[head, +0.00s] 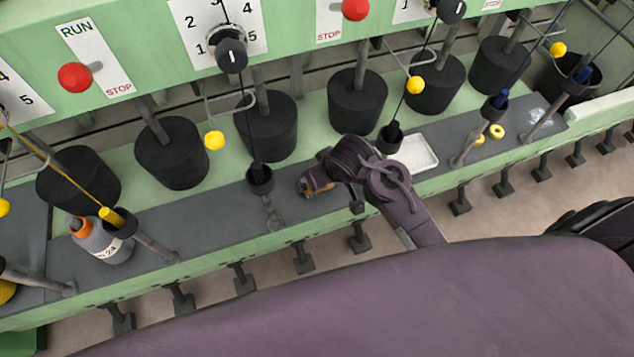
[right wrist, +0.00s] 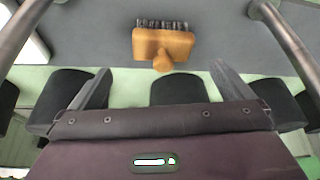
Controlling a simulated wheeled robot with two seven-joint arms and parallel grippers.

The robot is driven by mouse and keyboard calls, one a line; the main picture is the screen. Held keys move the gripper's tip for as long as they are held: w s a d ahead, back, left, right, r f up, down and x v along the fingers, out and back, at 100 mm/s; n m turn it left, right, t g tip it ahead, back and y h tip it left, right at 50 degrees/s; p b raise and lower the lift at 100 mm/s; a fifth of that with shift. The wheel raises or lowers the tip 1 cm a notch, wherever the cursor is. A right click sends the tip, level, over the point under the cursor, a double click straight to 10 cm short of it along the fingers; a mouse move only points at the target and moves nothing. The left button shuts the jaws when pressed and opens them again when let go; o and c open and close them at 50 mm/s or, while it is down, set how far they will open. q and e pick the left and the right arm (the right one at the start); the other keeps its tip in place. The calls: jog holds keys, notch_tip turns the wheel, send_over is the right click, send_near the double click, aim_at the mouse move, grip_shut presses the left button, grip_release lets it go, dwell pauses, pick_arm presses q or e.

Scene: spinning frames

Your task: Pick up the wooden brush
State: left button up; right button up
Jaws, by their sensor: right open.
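The wooden brush (right wrist: 165,47) lies on the grey shelf, with an orange-brown block, a short knob handle and dark bristles. In the right wrist view its knob points toward my right gripper (right wrist: 160,70). The gripper is open, with one finger on each side of the knob and apart from it; nothing is held. In the head view my right gripper (head: 328,172) hangs low over the shelf, and the brush (head: 317,187) shows only partly beside it. My left gripper is not in view.
A white tray (head: 415,154) lies on the grey shelf (head: 215,218) right of the gripper. A grey bottle with an orange cap (head: 100,245) stands at left. Black rollers (head: 172,153) line the back. Thin metal rods and black cups (head: 260,178) rise along the shelf.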

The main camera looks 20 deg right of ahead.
jog(key=x, duration=0.7)
jog(key=shift+w+a+f+b, duration=0.15)
jog(key=shift+f+b, duration=0.15)
jog(key=shift+f, duration=0.1)
jog(key=c, duration=1)
jog(key=shift+c, duration=0.2)
jog(key=shift+r, duration=0.1)
notch_tip(320, 180, up, 20)
jog(key=p, duration=0.2)
